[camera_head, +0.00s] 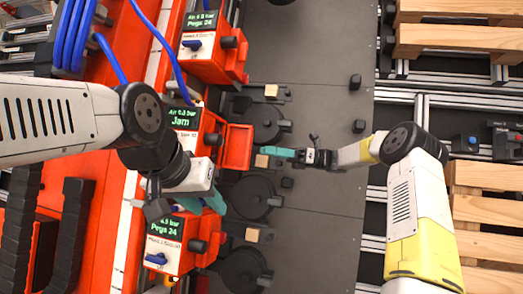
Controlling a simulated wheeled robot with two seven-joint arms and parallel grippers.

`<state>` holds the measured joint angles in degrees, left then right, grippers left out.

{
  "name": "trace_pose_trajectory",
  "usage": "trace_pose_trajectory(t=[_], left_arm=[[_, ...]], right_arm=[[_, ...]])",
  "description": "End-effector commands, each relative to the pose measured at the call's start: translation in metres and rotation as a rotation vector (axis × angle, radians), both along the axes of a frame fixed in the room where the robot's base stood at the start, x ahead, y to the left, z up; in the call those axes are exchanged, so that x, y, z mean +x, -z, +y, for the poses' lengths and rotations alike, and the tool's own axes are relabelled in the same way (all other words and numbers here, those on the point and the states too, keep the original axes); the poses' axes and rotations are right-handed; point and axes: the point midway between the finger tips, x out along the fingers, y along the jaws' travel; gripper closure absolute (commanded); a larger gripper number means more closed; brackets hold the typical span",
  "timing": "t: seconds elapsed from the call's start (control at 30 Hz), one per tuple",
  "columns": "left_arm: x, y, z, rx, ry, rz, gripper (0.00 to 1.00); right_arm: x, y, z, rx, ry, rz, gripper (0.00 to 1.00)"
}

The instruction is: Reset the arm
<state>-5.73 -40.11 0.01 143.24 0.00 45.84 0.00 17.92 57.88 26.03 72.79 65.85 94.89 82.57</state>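My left arm comes in from the left, and its gripper (212,201) is over the red machine row, between the middle and lower units. Its teal fingers are partly hidden by the wrist, so I cannot tell if they are apart. My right arm comes in from the right, and its gripper (283,153) points left over the dark plate. Its teal fingers look close together, with the tips near a small wooden block (262,160). I cannot tell if they touch it or hold anything.
The middle red unit's screen (183,118) reads "Jam"; the upper screen (200,19) and lower screen (166,227) read "Pegs 24". A red tray (237,147) juts out beside the middle unit. Blue hoses (78,35) hang upper left. Wooden pallets (458,40) lie right. The dark plate (315,60) is largely clear.

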Motion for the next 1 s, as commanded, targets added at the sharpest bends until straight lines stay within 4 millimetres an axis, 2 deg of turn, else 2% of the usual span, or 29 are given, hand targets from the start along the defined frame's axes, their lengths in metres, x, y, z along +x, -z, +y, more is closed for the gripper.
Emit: trace_pose_trajectory(t=[0.1, 0.2, 0.57, 0.67, 0.8, 1.0], left_arm=[[0.0, 0.0, 0.0, 0.0, 0.0, 0.0, 0.64], [0.0, 0.0, 0.0, 0.0, 0.0, 0.0, 0.64], [0.0, 0.0, 0.0, 0.0, 0.0, 0.0, 0.64], [0.0, 0.0, 0.0, 0.0, 0.0, 0.0, 0.64], [0.0, 0.0, 0.0, 0.0, 0.0, 0.0, 0.64], [0.0, 0.0, 0.0, 0.0, 0.0, 0.0, 0.64]], right_arm=[[0.003, 0.002, -0.012, 0.001, -0.001, -0.001, 0.65], [0.003, 0.003, -0.016, 0.0, -0.002, -0.001, 0.65], [-0.001, 0.0, -0.014, -0.018, -0.004, -0.023, 0.65], [-0.015, -0.007, -0.005, -0.087, -0.01, -0.103, 0.65], [-0.051, -0.017, 0.01, -0.247, -0.032, -0.306, 0.65], [-0.109, -0.022, 0.009, -0.482, -0.09, -0.667, 0.65]])
